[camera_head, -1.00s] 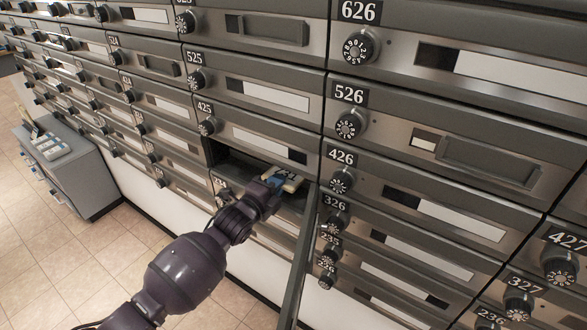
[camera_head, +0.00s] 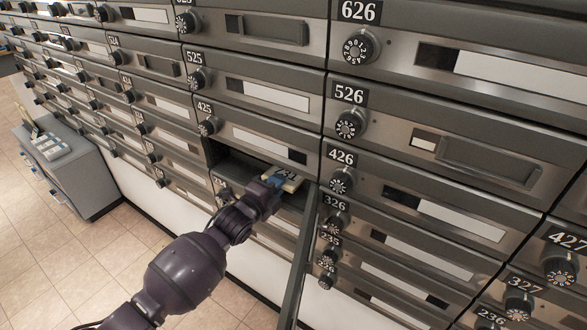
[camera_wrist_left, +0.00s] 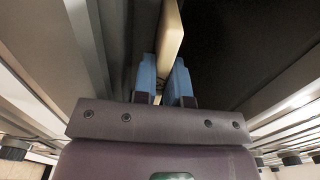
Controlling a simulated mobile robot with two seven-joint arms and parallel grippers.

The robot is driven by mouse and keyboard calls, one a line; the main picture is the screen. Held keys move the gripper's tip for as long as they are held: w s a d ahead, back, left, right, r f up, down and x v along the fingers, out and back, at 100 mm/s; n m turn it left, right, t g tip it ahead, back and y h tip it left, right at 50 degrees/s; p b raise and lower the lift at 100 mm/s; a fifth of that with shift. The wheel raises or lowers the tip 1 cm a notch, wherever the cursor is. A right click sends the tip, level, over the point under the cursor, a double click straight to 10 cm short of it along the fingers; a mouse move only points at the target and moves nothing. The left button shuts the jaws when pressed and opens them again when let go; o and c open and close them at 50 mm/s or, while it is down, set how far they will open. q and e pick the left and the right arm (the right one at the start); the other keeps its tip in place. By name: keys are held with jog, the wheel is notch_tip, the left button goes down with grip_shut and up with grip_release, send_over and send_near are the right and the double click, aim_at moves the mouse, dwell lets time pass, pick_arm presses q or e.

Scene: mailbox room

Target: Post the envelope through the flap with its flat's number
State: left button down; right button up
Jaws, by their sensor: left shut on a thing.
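A small pale envelope (camera_head: 291,184) with a dark printed number is at the opening of a mailbox (camera_head: 232,163) below box 425. I cannot read the number surely. My left gripper (camera_head: 277,182), with blue fingertips, is shut on the envelope's near end. In the left wrist view the envelope (camera_wrist_left: 170,38) stands edge-on between the blue fingers (camera_wrist_left: 163,88), beside a dark space on its right. How far the envelope is inside is hidden. My right gripper is not in view.
An open door (camera_head: 299,262) stands out from the wall just right of my left gripper. Rows of numbered mailboxes with dials surround it, such as 425 (camera_head: 258,138) and 426 (camera_head: 412,205). A grey cabinet (camera_head: 82,178) stands on the tiled floor at left.

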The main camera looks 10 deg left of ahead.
pick_arm(q)
jog(key=shift+r, duration=0.35)
jog(key=shift+p, duration=0.3)
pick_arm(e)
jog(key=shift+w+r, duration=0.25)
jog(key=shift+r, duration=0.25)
pick_arm(q)
jog(key=shift+s, duration=0.1)
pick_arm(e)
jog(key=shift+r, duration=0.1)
pick_arm(q)
jog(key=p+v, duration=0.7)
jog(key=v, duration=1.1)
jog(key=shift+s+p, duration=0.3)
jog(key=shift+s, duration=0.05)
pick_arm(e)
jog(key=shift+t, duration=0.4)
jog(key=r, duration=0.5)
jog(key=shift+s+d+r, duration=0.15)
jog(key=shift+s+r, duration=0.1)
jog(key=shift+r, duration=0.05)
pick_arm(q)
jog(key=shift+a, duration=0.1)
